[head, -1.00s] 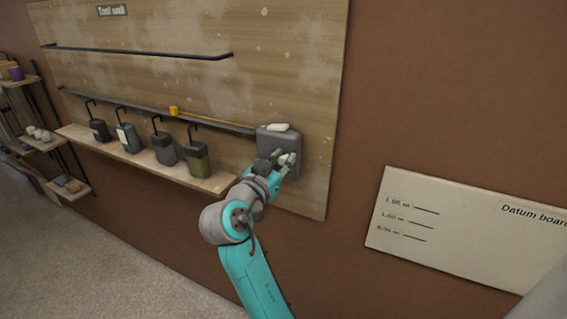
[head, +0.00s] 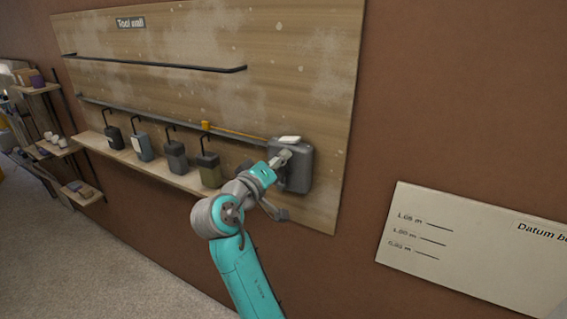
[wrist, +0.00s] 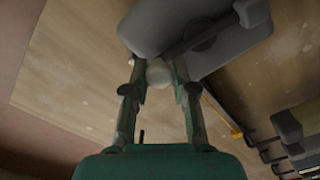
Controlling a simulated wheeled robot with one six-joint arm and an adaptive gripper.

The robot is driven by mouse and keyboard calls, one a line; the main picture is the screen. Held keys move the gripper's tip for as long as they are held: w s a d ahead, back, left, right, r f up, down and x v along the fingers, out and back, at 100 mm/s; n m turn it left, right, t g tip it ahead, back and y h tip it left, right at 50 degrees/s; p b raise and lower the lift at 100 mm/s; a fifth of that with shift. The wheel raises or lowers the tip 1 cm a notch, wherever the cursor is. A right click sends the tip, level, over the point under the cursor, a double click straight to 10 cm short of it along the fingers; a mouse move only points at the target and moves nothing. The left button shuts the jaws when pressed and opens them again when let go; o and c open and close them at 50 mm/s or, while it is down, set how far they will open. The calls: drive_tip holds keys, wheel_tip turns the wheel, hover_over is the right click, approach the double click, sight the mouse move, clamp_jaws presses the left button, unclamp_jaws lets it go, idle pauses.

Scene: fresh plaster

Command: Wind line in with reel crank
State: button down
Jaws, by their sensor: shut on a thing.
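The grey reel box (head: 299,172) is mounted on the tool wall at the right end of the lower rail. A thin yellow-orange line (head: 240,134) runs left from it to a small yellow tag (head: 206,126), which also shows in the wrist view (wrist: 237,134). In the wrist view a dark crank arm (wrist: 185,47) crosses the reel's round hub, with a pale round knob (wrist: 159,73) at its end. My gripper (wrist: 160,78) is shut on this knob, one finger on each side. In the head view my gripper (head: 281,159) is at the reel's upper left front and covers the crank.
Several hanging containers (head: 176,156) stand left of the reel above a wooden ledge (head: 150,171). An upper rail (head: 160,64) crosses the board. A datum board (head: 460,245) is at the right. Shelves (head: 62,150) stand at far left.

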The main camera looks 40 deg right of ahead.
sight(273, 157)
drive_tip(key=shift+w+a+f+n, duration=0.15)
drive_tip(key=shift+w+f+n, duration=0.35)
drive_tip(key=shift+n, duration=1.35)
drive_tip(key=shift+w+a+f+n, duration=0.25)
drive_tip(key=shift+w+n, duration=0.5)
drive_tip(key=shift+n, duration=1.15)
drive_tip(key=shift+w+a+f+n, duration=0.1)
drive_tip(key=shift+w+f+n, duration=0.4)
drive_tip(key=shift+n, duration=1.35)
drive_tip(key=shift+w+r, duration=0.1)
drive_tip(key=shift+w, duration=0.05)
drive_tip(key=c, duration=0.9)
unclamp_jaws()
drive_tip(key=shift+d, duration=0.15)
